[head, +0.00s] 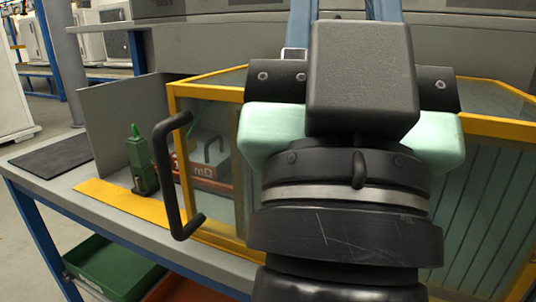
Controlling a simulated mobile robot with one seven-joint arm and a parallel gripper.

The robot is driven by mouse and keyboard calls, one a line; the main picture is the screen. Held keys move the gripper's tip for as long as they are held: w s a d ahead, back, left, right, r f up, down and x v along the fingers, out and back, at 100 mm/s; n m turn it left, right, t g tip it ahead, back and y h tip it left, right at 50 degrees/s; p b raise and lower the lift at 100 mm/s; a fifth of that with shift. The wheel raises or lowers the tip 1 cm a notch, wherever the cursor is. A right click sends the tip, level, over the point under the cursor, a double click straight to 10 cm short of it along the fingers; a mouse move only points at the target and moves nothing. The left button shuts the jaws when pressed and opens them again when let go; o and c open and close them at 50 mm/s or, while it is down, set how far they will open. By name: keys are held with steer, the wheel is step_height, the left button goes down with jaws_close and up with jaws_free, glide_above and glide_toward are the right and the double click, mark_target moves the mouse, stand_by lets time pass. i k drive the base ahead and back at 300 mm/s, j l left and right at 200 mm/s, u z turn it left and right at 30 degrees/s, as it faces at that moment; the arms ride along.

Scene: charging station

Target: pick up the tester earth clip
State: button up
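A green upright object (141,165) with a bright green tip stands on the grey bench at left, beside the grey partition. It may be the earth clip, but I cannot be sure at this size. My gripper (362,80) is seen from behind, at centre right, above the glass enclosure and well right of the green object. Its fingertips are hidden by its own body, so I cannot see whether it is open or holds anything.
A grey partition (112,125) stands behind the green object. A dark mat (55,157) lies left.

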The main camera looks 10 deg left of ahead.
mark_target(142, 165)
steer(key=i+j+u, duration=0.1)
steer(key=u, duration=0.3)
steer(key=i+u, duration=0.2)
steer(key=u, duration=0.2)
